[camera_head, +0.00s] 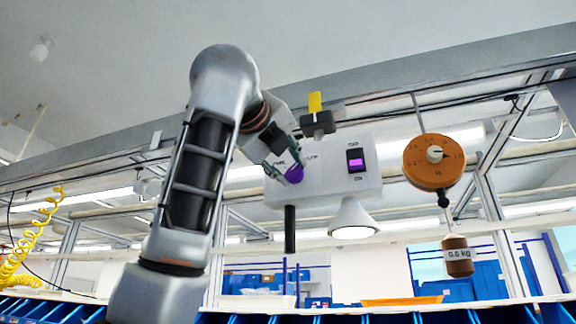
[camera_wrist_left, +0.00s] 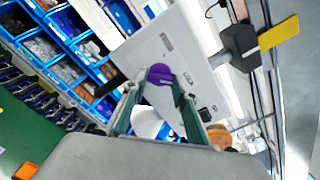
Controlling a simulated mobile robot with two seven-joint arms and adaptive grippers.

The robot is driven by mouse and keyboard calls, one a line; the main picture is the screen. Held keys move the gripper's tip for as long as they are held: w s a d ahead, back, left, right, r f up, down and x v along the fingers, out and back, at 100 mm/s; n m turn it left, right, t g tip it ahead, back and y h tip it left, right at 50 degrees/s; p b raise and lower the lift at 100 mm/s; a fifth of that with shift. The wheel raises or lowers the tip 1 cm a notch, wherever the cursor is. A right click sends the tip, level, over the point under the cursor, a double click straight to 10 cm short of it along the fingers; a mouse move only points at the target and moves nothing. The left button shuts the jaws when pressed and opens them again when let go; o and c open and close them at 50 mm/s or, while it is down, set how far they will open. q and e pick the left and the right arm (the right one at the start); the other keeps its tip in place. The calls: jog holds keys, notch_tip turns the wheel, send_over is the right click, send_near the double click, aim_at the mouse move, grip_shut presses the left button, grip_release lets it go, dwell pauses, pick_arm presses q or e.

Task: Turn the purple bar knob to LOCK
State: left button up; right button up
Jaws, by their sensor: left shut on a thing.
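The purple bar knob (camera_head: 295,174) is on the front of a light grey box (camera_head: 335,191), left of the rocker switch. My left gripper (camera_head: 284,172) is at the knob and partly covers it. In the left wrist view the knob (camera_wrist_left: 160,73) sits between the two fingertips, and the gripper (camera_wrist_left: 159,88) is shut on it. Small dark lettering shows beside the knob, but it is too small or too covered to read fully, so I cannot tell which position the bar points to. My right gripper is not in view.
The box also carries a purple rocker switch (camera_head: 355,161) marked OFF and ON. A lamp (camera_head: 353,220) hangs below it. A yellow tab (camera_head: 315,102) on a dark block is above. An orange dial (camera_head: 434,161) and a 0.5 kg weight (camera_head: 457,257) hang to the right.

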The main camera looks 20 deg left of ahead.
pick_arm(q)
jog(key=shift+s+r, duration=0.1)
jog(key=shift+r, duration=0.05)
jog(key=o, duration=0.9)
jog(key=shift+o, duration=0.9)
jog(key=s, duration=1.1)
jog(key=shift+s+a, duration=0.15)
jog(key=shift+s, duration=0.25)
